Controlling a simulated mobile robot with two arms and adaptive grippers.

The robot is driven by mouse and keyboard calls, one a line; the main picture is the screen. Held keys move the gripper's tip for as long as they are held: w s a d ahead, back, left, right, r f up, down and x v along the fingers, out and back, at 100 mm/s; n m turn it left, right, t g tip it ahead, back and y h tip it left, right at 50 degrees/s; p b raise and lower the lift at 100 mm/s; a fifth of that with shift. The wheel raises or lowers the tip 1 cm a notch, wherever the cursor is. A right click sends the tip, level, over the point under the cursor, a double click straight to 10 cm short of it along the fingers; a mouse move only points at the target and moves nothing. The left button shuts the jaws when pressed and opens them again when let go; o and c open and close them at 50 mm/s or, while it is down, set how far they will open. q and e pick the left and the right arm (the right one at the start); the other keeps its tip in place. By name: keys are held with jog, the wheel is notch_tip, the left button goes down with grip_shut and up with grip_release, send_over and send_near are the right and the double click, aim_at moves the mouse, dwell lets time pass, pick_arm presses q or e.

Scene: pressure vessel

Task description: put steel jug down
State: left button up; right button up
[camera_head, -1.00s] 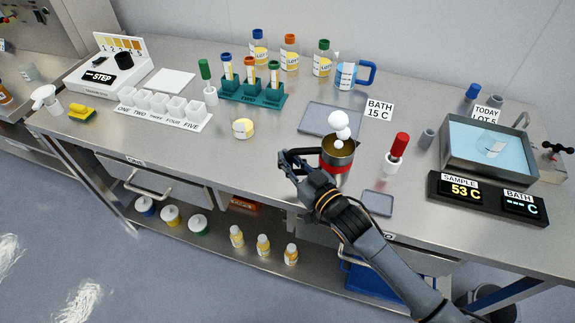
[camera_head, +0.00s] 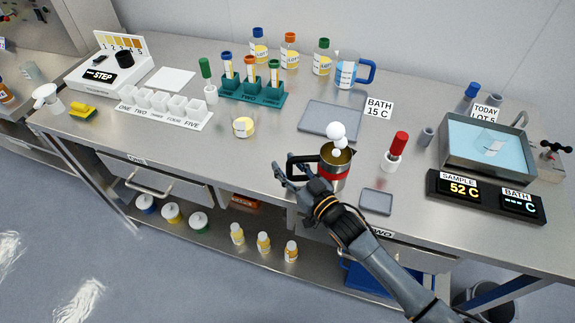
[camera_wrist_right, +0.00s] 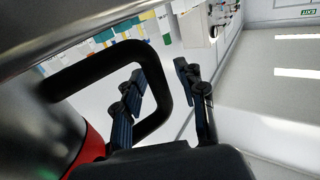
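The steel jug (camera_head: 334,168) has a red band and a black handle (camera_head: 300,160). It stands upright on the steel bench (camera_head: 260,165), near the front edge, with white puffs above its mouth. My right gripper (camera_head: 289,178) is at the handle, left of the jug. In the right wrist view its fingers (camera_wrist_right: 168,95) are spread, one inside the handle loop and one outside it, with a gap around the handle (camera_wrist_right: 178,92). The jug's side and red band (camera_wrist_right: 90,150) fill the lower left there. My left gripper is not in view.
A grey tray (camera_head: 330,120) lies behind the jug and a small grey pad (camera_head: 376,201) lies to its right front. A red-capped marker-like item (camera_head: 394,155) stands to the right. A water bath (camera_head: 490,148) and a display reading 52 C (camera_head: 463,188) are farther right.

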jog(key=shift+r, duration=0.15)
jog(key=b+v, duration=0.2)
jog(key=v, duration=1)
